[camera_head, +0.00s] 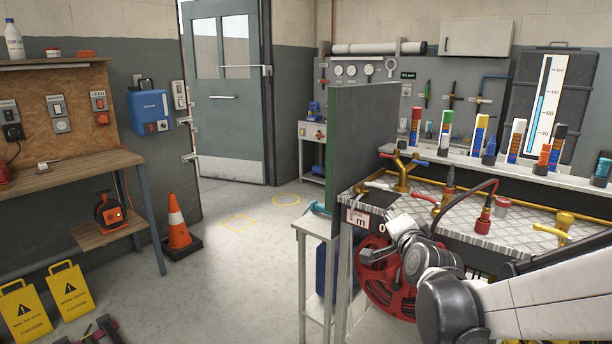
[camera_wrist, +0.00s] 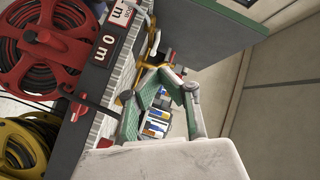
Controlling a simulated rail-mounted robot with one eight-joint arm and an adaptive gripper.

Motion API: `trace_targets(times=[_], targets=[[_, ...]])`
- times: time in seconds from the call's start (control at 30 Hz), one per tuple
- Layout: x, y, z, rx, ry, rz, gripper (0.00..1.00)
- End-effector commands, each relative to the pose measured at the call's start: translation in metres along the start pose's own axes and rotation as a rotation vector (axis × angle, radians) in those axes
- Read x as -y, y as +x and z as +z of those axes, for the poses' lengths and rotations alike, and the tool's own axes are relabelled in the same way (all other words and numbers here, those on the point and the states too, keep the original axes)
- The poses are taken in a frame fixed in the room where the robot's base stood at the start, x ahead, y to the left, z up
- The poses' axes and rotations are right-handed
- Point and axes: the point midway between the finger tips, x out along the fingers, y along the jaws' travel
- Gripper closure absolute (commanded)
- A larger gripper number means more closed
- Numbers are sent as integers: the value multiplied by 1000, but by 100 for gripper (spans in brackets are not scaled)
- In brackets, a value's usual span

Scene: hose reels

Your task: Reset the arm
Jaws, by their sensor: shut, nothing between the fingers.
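My arm (camera_head: 540,298) reaches in from the lower right in the head view, bent at its wrist in front of the bench. My gripper (camera_wrist: 163,72) shows in the wrist view with its fingertips together and nothing between them. In the head view its fingers are too small to make out clearly. A red hose reel (camera_head: 378,287) hangs under the bench front, partly hidden by my wrist. It also shows at the upper left of the wrist view (camera_wrist: 38,62), above a yellow hose reel (camera_wrist: 22,146).
The metal-topped bench (camera_head: 474,222) carries brass pipes, valves and a red-ended hose. A green panel (camera_head: 362,140) stands upright at its left end. A small side table (camera_head: 317,226) is beside it.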

Motion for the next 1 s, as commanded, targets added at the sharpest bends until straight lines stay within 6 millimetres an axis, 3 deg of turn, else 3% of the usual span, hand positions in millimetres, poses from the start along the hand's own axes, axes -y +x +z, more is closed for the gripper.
trace_targets(times=[0.13, 0.43, 1.0], targets=[[14, -36, 4, 84, -143, 72, 100], [18, -117, 17, 267, -433, 209, 100], [-19, -287, 31, 647, -917, 420, 100]])
